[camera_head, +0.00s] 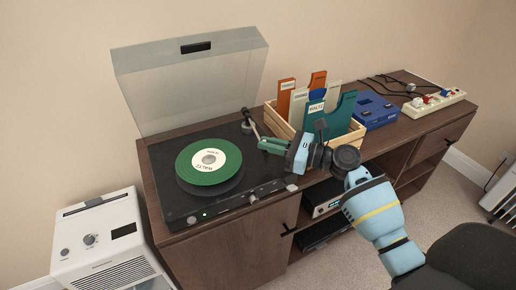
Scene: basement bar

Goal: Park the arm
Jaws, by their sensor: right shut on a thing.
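The turntable (165,205) stands on the sideboard with its clear lid raised. A green record (209,161) with a white "WALTZ" label lies on the platter. The tonearm (251,122) is at the platter's right rear side, off the record; its front end meets my gripper. My right gripper (265,144), with green fingers, is shut on the tonearm's front end, just right of the record. The fingers partly hide that end, and I cannot tell whether the tonearm sits in its rest. My left gripper is not in view.
A wooden crate (284,128) of record sleeves stands close behind my right gripper. A blue box (374,112) and a power strip (434,102) lie farther right. A white appliance (106,245) stands at the left. The raised lid (190,83) rises behind the platter.

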